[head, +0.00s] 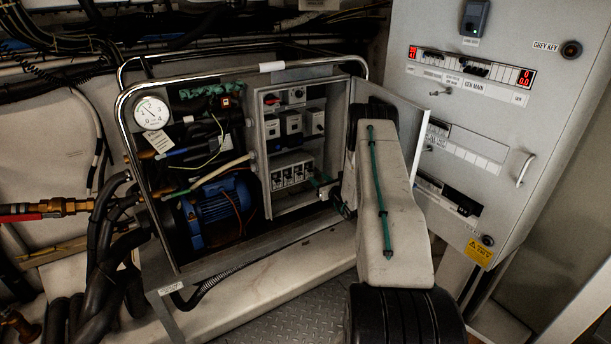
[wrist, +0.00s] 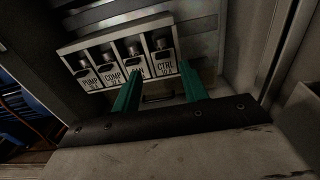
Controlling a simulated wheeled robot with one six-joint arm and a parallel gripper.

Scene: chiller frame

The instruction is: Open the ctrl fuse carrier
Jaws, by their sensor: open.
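The ctrl fuse carrier (wrist: 162,62) is the rightmost white block, labelled CTRL, in the fuse row in the wrist view. It has a dark knob on its upper part and looks seated in line with its neighbours. In the head view the fuse row (head: 291,172) sits low in the open control box. My gripper (wrist: 160,70) is open, with its green fingers pointing at the row. The left fingertip overlaps the lower part of the fan carrier and the right one is just right of the ctrl carrier. I cannot tell whether either touches. In the head view my arm partly hides the gripper.
The pump (wrist: 89,78) and comp (wrist: 111,72) carriers stand left of the fan carrier (wrist: 136,66). The control box door (head: 392,115) stands open at right. Above the fuses are several relays (head: 291,122). A blue motor (head: 219,207) is left of the box.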

